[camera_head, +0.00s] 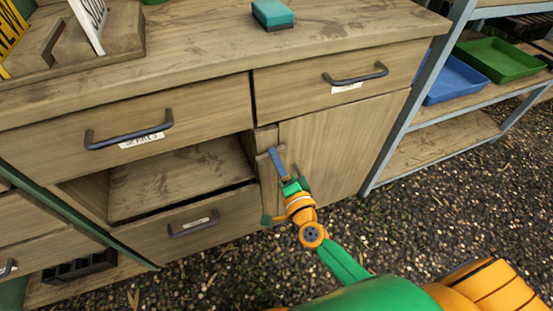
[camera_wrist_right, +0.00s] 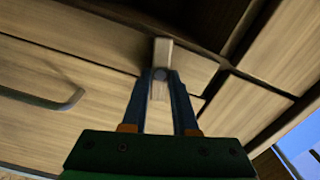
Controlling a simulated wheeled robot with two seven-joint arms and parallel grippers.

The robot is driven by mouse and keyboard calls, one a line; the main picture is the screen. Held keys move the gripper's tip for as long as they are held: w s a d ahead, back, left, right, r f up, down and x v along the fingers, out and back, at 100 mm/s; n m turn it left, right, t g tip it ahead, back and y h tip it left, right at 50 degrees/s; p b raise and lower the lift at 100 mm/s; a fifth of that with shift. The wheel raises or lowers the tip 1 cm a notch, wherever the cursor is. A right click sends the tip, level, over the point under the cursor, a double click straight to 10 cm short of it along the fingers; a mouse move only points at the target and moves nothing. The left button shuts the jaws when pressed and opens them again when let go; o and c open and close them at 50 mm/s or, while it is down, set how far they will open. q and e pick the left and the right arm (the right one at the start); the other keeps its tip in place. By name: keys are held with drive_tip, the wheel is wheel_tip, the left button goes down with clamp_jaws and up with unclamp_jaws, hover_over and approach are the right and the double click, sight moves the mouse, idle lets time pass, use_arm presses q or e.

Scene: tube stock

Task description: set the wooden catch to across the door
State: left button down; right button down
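The wooden catch (camera_wrist_right: 163,48) is a short pale block on a round pivot, seen in the right wrist view between my finger tips. In the head view it is mostly hidden by my fingers near the door's upper left edge. The cabinet door (camera_head: 340,145) is flat wood and looks closed. My right gripper (camera_head: 277,155) reaches the post left of the door. In the wrist view its two dark blue fingers (camera_wrist_right: 161,82) close in on both sides of the catch and appear to touch it. My left gripper is not in view.
Drawers with dark handles (camera_head: 130,137) (camera_head: 356,75) lie above, and an open shelf bay (camera_head: 180,180) lies left of the door. A lower drawer (camera_head: 190,225) sits below the bay. A teal sponge block (camera_head: 273,13) is on the worktop. A metal rack (camera_head: 415,105) stands to the right.

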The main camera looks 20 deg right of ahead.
drive_tip(key=m, duration=0.3)
drive_tip(key=shift+f, duration=0.1)
drive_tip(key=c, duration=0.7)
unclamp_jaws()
drive_tip(key=shift+s, duration=0.1)
drive_tip(key=s, duration=0.7)
drive_tip(key=shift+d, duration=0.1)
